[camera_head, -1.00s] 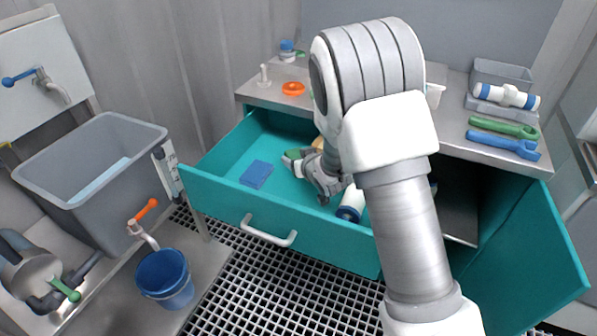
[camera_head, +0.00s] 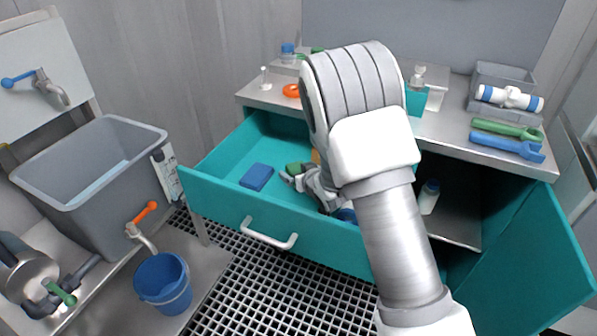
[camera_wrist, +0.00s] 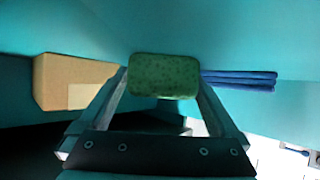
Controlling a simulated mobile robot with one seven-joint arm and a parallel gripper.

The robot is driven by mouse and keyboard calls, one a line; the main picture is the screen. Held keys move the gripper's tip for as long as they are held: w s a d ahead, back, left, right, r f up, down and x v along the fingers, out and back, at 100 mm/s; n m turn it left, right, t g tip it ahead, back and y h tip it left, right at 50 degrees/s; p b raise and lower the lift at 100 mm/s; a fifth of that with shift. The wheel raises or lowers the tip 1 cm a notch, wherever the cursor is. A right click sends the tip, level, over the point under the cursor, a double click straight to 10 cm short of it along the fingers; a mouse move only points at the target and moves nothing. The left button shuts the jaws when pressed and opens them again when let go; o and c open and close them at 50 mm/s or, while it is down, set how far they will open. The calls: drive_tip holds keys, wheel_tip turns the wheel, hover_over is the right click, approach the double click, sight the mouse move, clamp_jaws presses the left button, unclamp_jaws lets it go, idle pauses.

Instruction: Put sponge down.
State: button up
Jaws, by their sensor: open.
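The green speckled sponge (camera_wrist: 163,76) sits between the tips of my gripper's two fingers in the wrist view. In the head view, the sponge (camera_head: 294,168) shows at my gripper (camera_head: 291,177), inside the open teal drawer (camera_head: 215,200). My gripper is open, with a finger close on either side of the sponge. I cannot tell whether the fingers still touch it. The sponge's underside is hidden, so its contact with the drawer floor is unclear.
A folded blue cloth (camera_head: 257,176) lies in the drawer to the left; it also shows in the wrist view (camera_wrist: 238,80). A tan block (camera_wrist: 75,82) lies on the other side. The drawer front has a white handle (camera_head: 268,234). My arm hides the drawer's right part.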

drive_tip(key=shift+r, duration=0.25)
drive_tip(key=shift+s+d+r+p, duration=0.15)
drive_tip(key=shift+s+r+p, duration=0.05)
drive_tip(key=shift+s+p, duration=0.15)
drive_tip(key=p+v, duration=0.2)
drive_tip(key=v, duration=0.9)
drive_tip(key=shift+s, duration=0.1)
drive_tip(key=shift+f, duration=0.1)
